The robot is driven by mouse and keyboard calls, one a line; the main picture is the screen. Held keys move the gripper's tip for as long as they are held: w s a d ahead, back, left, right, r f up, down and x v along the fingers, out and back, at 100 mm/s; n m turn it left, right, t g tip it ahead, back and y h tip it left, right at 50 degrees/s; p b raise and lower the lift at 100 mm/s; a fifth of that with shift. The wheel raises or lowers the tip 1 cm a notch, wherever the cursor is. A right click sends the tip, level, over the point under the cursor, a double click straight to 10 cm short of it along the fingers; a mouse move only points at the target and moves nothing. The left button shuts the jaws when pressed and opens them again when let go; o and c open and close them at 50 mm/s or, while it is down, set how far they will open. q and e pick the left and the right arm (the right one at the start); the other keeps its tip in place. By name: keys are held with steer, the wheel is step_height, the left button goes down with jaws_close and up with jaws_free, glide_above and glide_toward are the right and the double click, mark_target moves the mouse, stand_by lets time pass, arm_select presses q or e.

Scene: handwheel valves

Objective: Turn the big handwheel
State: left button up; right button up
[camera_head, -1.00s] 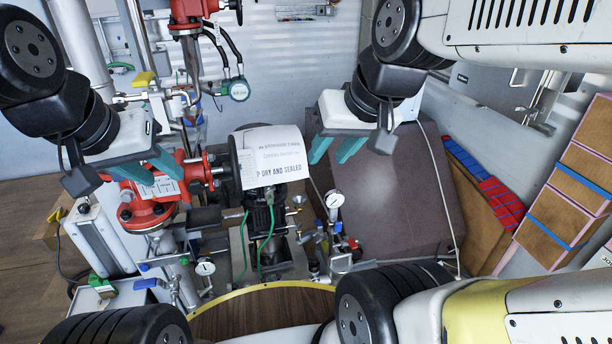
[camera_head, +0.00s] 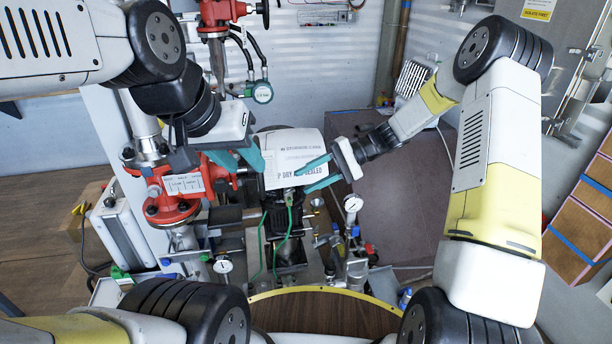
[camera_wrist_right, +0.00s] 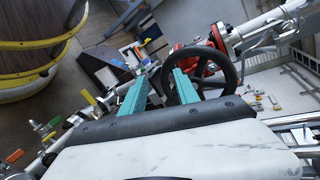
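The big black handwheel is mostly hidden in the head view behind a white printed sheet and my left gripper. In the right wrist view the spoked handwheel (camera_wrist_right: 234,72) shows clearly, just beyond my right fingers. My left gripper (camera_head: 247,158) has its teal fingers apart, near the left side of the sheet and the red valve body (camera_head: 172,187). Contact with the wheel cannot be told. My right gripper (camera_head: 306,181) is open and empty at the sheet's right edge. In the right wrist view, its right finger overlaps part of the wheel's opening; whether it touches is unclear.
The white sheet (camera_head: 292,152) covers the middle of the assembly. A pressure gauge (camera_head: 353,203) and small fittings stand below right. Another red valve (camera_head: 222,12) and a hanging gauge (camera_head: 262,92) are above. A large dark box (camera_head: 400,205) stands at right.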

steer(key=w+a+f+m+y, duration=0.2)
steer(key=w+a+f+y, duration=0.15)
steer(key=f+y, duration=0.2)
steer(key=x, duration=0.8)
steer(key=shift+f+h, duration=0.45)
steer(key=shift+f, duration=0.3)
steer(key=shift+a, duration=0.15)
jaws_close()
